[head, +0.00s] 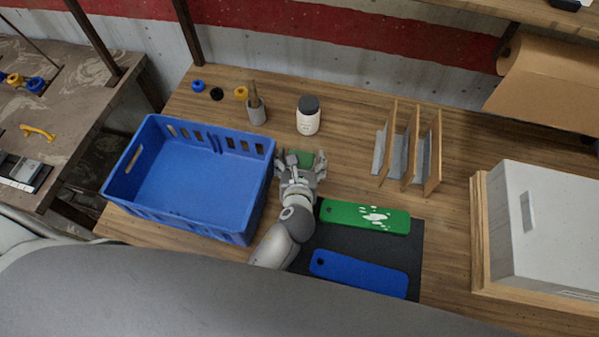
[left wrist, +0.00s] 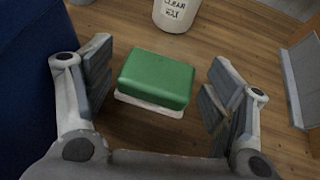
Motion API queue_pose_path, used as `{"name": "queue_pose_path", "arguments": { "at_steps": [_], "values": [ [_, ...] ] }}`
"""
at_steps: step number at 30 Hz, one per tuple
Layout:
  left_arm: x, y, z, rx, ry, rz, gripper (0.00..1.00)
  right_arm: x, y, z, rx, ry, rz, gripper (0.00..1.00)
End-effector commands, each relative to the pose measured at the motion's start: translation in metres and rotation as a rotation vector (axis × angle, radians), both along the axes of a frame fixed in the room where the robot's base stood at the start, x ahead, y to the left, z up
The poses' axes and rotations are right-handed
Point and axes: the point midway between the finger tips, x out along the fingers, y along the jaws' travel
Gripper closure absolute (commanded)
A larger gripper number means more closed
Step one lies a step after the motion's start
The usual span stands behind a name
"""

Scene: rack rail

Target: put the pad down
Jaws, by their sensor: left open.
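The pad (left wrist: 157,80) is a green block with a white layer underneath. It lies on the wooden table, between the spread fingers of my left gripper (left wrist: 160,95) in the left wrist view, with a gap on each side. In the head view the pad (head: 304,157) shows just beyond the open left gripper (head: 301,170), partly hidden by it. The left gripper holds nothing. My right gripper is not in view.
A blue crate (head: 150,122) stands close to the left of the gripper. A white jar (head: 308,118) stands behind the pad. A wooden rack (head: 433,150) is at right. A green board (head: 345,213) and a blue board (head: 358,274) lie on a dark mat (head: 414,257).

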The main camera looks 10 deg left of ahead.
Motion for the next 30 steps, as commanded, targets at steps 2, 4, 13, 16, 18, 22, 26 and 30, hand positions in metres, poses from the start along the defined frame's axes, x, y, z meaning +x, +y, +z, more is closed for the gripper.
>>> {"name": "queue_pose_path", "arguments": {
  "at_steps": [2, 4, 13, 16, 18, 22, 26, 30],
  "values": [
    [-0.014, -0.002, 0.005, -0.002, 0.001, 0.0, 0.23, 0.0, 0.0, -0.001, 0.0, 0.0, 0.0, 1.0],
    [-0.028, -0.005, 0.011, -0.001, 0.002, -0.001, 0.23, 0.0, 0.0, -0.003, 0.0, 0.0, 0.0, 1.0],
    [-0.079, -0.016, 0.037, 0.001, 0.001, 0.0, 0.23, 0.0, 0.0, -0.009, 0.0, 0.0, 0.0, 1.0],
    [-0.088, -0.018, 0.042, 0.0, 0.001, 0.0, 0.23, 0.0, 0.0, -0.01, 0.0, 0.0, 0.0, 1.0],
    [-0.092, -0.018, 0.045, 0.0, 0.0, 0.001, 0.23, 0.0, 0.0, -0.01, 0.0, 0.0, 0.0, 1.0],
    [-0.094, -0.019, 0.047, 0.001, -0.001, 0.001, 0.23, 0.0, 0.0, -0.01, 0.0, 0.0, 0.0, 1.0],
    [-0.094, -0.019, 0.047, 0.001, -0.001, 0.001, 0.23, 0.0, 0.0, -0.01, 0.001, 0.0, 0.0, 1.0],
    [-0.094, -0.019, 0.047, 0.001, -0.001, 0.001, 0.23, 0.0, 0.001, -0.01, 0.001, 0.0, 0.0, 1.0]
  ]
}}
